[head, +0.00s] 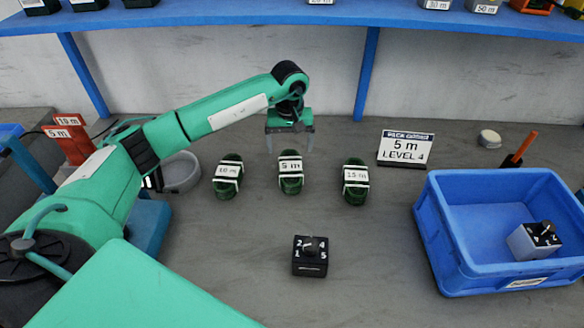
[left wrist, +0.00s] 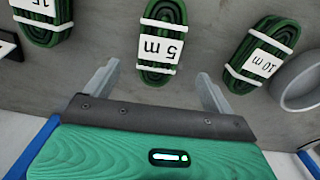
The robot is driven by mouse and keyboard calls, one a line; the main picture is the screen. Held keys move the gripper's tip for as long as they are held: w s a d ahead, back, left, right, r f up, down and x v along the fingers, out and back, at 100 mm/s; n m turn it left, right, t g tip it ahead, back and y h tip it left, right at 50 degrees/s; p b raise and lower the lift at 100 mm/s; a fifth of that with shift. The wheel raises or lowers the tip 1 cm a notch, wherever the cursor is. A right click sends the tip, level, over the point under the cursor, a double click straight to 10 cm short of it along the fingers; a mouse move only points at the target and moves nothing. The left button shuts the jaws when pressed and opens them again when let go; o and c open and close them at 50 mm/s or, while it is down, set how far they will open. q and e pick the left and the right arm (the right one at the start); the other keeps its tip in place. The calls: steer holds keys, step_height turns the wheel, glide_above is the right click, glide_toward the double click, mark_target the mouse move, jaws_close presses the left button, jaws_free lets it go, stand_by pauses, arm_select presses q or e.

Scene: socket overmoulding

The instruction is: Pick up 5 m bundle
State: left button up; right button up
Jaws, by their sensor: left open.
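The 5 m bundle (head: 290,173) is a dark green coil with white bands and a "5 m" label, lying on the grey table between two similar bundles. It also shows in the left wrist view (left wrist: 160,45), ahead of and between the fingers. My left gripper (head: 290,142) is open and empty, above and just behind the bundle, apart from it. Its two grey fingers show in the left wrist view (left wrist: 155,85). The 10 m bundle (head: 228,174) lies to the left and the 15 m bundle (head: 354,181) to the right. My right gripper is not in view.
A blue bin (head: 450,245) holding a grey dial box (head: 535,240) stands at right. A black dial box (head: 310,256) sits in front of the bundles. A "5 m LEVEL 4" sign (head: 406,149) stands behind right. A round grey dish (head: 180,172) is at left. A blue shelf (head: 230,14) spans the back.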

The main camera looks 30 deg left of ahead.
mark_target(291, 165)
arm_select(q)
step_height(291, 165, down, 4)
steer(key=shift+d+r, duration=0.1)
steer(key=shift+r, duration=0.15)
steer(key=f, duration=0.1)
steer(key=f+p, duration=0.1)
steer(key=f, duration=0.2)
steer(key=shift+s+d, duration=0.2)
steer(key=shift+s, duration=0.1)
steer(key=shift+f, duration=0.45)
steer(key=c, duration=1.1)
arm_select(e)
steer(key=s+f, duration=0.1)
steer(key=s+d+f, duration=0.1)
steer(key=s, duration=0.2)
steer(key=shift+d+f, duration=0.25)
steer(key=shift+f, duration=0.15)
arm_select(q)
steer(key=shift+r, duration=0.1)
